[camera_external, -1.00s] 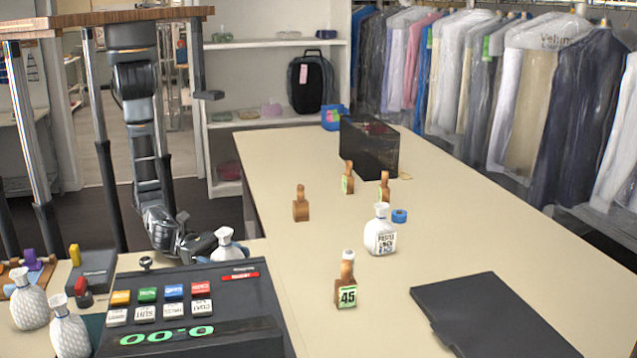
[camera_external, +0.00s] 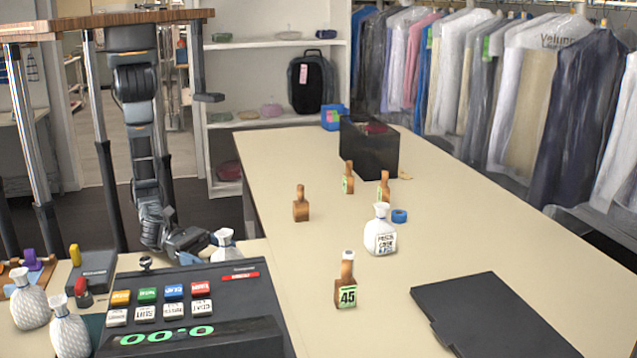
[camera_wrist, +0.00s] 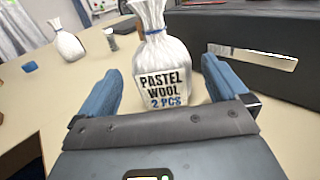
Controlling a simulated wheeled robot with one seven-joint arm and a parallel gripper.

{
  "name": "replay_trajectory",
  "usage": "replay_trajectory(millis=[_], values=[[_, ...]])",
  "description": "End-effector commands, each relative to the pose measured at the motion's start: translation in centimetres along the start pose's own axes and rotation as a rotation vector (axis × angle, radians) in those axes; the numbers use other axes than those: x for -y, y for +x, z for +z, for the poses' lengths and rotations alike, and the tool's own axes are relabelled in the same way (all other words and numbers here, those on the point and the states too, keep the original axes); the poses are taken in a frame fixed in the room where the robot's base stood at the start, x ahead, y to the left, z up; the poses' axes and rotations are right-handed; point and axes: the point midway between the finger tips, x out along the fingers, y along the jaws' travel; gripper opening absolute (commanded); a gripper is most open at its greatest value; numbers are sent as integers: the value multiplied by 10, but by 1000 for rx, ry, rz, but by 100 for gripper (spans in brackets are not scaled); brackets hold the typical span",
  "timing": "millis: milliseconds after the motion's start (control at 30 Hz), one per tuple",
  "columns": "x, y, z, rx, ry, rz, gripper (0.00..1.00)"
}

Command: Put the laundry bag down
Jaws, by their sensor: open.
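A white laundry bag (camera_wrist: 165,80) with a gathered neck is labelled "PASTEL WOOL 2 PCS". It looks upright in the wrist view, and the gripper body hides its lowest part. The same bag (camera_external: 226,238) shows in the external view behind the black register, which hides its base. My gripper (camera_wrist: 160,72) is open, with one blue finger on each side of the bag. I cannot tell whether either finger touches it. In the external view my gripper (camera_external: 202,244) is just left of the bag, low at the counter.
The black register (camera_external: 190,278) stands close to the bag. Another white bag (camera_external: 380,232), wooden numbered tags (camera_external: 346,284) and a black box (camera_external: 369,148) stand on the long counter (camera_external: 290,160). Two more white bags (camera_external: 30,300) are at the front left. The counter's middle is largely clear.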

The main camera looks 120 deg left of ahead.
Motion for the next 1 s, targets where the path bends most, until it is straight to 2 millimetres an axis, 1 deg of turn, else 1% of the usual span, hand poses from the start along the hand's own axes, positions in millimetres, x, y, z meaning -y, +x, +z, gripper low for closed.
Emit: replay_trajectory(millis=[33, 200, 300, 400, 567, 1000], values=[[0, -12, -3, -2, 0, -3, 100], [0, -44, -2, -2, 0, -2, 100], [0, -57, -2, -1, 0, -2, 100], [0, -66, -1, -1, 0, -1, 100], [0, -71, 0, 0, -1, 0, 100], [0, -71, 0, 0, -1, 0, 100]])
